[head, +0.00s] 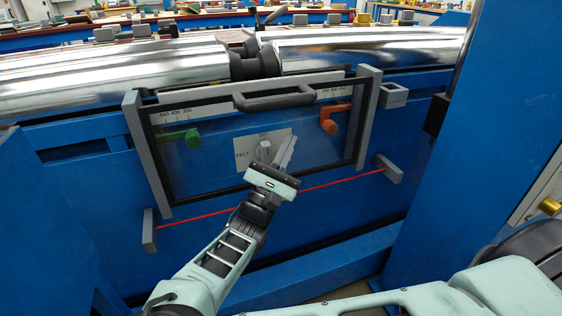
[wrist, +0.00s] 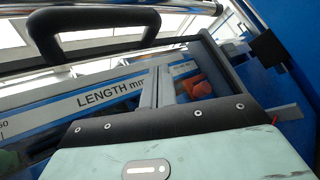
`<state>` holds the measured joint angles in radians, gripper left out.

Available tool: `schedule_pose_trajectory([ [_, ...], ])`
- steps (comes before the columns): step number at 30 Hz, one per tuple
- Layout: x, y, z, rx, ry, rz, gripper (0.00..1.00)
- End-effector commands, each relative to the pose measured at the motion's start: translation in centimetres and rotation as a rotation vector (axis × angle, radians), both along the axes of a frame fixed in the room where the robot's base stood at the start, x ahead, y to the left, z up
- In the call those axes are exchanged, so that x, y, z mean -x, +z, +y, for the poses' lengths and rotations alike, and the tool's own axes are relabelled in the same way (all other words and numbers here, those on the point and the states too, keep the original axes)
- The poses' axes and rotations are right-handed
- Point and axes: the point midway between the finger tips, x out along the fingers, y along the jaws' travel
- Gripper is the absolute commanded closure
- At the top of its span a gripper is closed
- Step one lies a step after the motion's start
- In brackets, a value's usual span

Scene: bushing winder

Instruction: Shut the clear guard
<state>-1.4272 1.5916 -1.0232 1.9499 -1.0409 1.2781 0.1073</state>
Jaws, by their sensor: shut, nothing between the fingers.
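The clear guard (head: 215,165) is a see-through panel in a dark frame, standing between two grey side rails on the blue machine. Its black handle (head: 273,96) runs along the top edge and shows at the upper left of the wrist view (wrist: 95,45). The guard's lower edge sits a little above a red line (head: 330,183). My gripper (head: 286,150) is shut and empty, in front of the guard and below the handle. Its fingers also show in the wrist view (wrist: 156,88). I cannot tell whether it touches the panel. My wrist hides part of the lower edge.
Behind the panel are a green pointer (head: 193,138), an orange pointer (head: 332,123) and a grey knob (head: 265,148). Grey blocks (head: 149,231) end the red line. Shiny rollers (head: 370,48) lie above. A blue upright (head: 470,150) stands at the right.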

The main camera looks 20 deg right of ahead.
Motion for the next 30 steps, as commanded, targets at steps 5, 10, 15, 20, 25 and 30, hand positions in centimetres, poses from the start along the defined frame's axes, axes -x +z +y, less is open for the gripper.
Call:
schedule_pose_trajectory([
  [5, -1.5, 2.4, -2.3, -0.001, -0.004, 0.000, 1.00],
  [10, -1.0, 4.8, -3.0, -0.003, -0.002, 0.000, 1.00],
  [15, -0.8, 6.0, -3.3, -0.003, -0.002, 0.000, 1.00],
  [20, -0.8, 6.3, -3.4, -0.002, -0.002, 0.001, 1.00],
  [25, -0.8, 6.3, -3.4, -0.002, -0.002, 0.001, 1.00],
  [30, -0.8, 6.4, -3.4, -0.002, -0.002, 0.001, 1.00],
])
